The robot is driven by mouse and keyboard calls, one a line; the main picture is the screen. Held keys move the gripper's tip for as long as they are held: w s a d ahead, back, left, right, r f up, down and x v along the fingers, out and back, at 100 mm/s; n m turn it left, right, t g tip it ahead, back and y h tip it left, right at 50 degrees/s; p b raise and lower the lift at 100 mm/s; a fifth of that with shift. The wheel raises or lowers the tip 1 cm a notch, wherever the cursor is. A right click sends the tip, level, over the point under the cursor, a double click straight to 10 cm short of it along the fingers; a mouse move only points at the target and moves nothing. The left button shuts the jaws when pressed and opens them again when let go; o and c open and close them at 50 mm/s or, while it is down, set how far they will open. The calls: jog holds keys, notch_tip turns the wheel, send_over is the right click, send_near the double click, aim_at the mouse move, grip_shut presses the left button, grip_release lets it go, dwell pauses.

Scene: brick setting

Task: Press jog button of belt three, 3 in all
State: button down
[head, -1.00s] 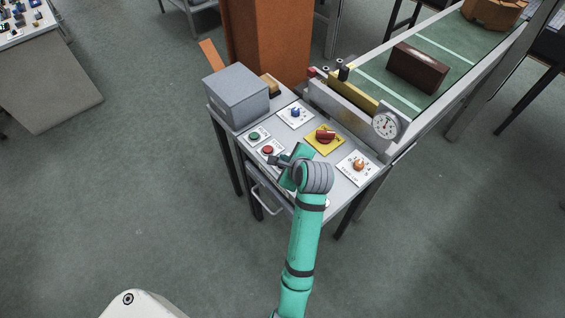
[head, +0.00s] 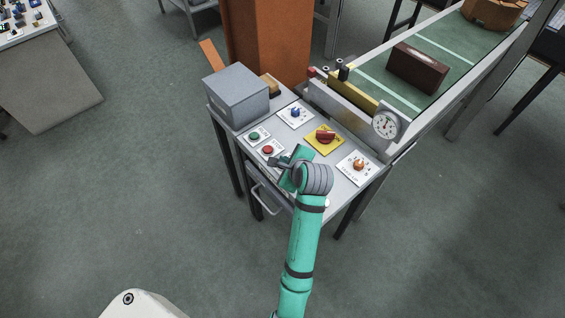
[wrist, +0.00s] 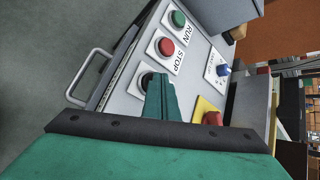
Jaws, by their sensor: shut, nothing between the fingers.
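The control desk (head: 345,185) has a green RUN button (wrist: 178,19) and a red STOP button (wrist: 166,47) in a row on white plates. A third button, black (wrist: 145,79), is in line below them in the wrist view. My gripper's fingers partly cover it, and its label is hidden, so I cannot read whether it is the jog button. My gripper (wrist: 158,84) is shut and empty, its tips at or just over the black button; I cannot tell whether they touch. In the head view my gripper (head: 284,163) is over the desk's front left, hiding this button.
The desk also bears a blue knob (head: 295,113), a red switch on a yellow plate (head: 324,137), an orange knob (head: 359,165) and a grey box (head: 237,96). Behind is a green belt (head: 450,45) with a brown block (head: 418,67) and a dial gauge (head: 386,125).

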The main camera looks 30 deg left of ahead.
dwell(0.5)
jog(key=shift+r, duration=0.8)
notch_tip(320, 180, up, 5)
dwell(0.4)
jog(key=shift+f, duration=0.1)
dwell(2.4)
